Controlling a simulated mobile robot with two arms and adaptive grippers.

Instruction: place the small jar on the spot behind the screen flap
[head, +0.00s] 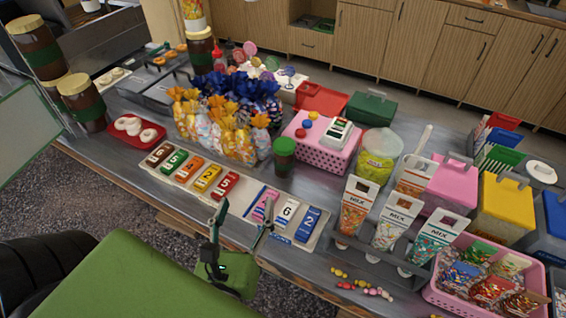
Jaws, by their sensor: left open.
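My left gripper (244,218) is open and empty at the counter's front edge. It is apart from the jar, below it in the picture, with the number cards between. A pale, see-through panel with a green edge (28,128) stands at the far left and may be the screen flap. I cannot make out a marked spot behind it. My right gripper is not in view.
Wrapped sweet bags (225,125) stand left of the jar, and a pink basket (320,150) behind it. Number cards (208,178) lie along the front. Larger brown-and-green jars (86,102) and a red doughnut tray (135,143) are at left. Mix cartons (397,220) stand at right.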

